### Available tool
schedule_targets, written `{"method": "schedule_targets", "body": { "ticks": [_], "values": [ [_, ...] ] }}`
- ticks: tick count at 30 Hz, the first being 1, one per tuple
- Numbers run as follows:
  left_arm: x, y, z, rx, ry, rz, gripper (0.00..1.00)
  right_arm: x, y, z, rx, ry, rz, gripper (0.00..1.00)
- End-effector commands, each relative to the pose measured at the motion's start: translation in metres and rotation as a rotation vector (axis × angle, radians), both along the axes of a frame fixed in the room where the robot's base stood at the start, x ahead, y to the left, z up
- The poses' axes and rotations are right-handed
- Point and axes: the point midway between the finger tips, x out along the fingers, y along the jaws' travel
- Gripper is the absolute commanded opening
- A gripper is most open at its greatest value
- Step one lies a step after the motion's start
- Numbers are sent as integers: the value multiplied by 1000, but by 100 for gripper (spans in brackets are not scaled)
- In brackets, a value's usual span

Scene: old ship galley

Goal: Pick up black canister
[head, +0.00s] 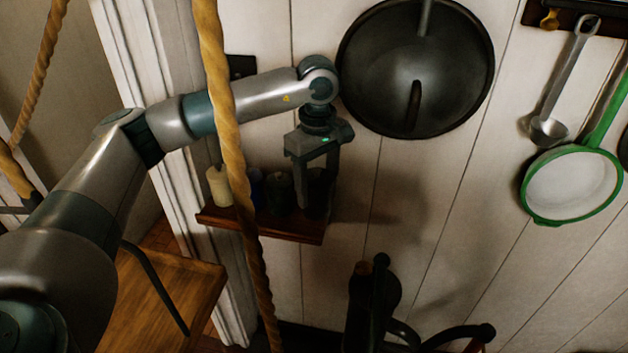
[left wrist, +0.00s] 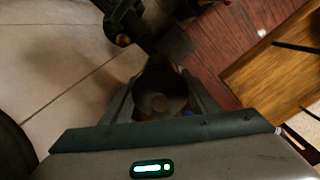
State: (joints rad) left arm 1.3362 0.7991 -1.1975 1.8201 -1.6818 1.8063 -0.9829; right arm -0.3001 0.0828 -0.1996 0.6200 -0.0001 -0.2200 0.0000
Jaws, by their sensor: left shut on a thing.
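The black canister (head: 315,196) is at the right end of a small wooden wall shelf (head: 285,232). My left gripper (head: 316,168) reaches down over it from above, with its fingers around it. In the left wrist view the dark round top of the canister (left wrist: 160,88) sits between the two fingers, and the left gripper (left wrist: 158,104) is shut on it. Whether its base touches the shelf is too dark to tell. My right gripper is in neither view.
A cream canister (head: 219,186), a blue one (head: 256,187) and a dark one (head: 279,193) stand left on the shelf. A rope (head: 233,160) hangs before my left arm. A large dark pan (head: 416,68) hangs above. A wooden table (head: 165,300) is lower left.

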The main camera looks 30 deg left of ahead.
Motion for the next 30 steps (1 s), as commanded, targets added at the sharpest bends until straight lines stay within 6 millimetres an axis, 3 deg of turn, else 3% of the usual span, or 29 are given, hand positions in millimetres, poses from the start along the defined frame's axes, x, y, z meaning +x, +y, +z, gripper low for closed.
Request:
{"method": "schedule_targets", "body": {
  "ticks": [9, 30],
  "values": [
    [-23, -16, 18, 0, -1, 0, 18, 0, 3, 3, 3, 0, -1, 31],
    [-23, -17, 20, 0, -2, -6, 18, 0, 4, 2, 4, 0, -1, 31]
  ]
}}
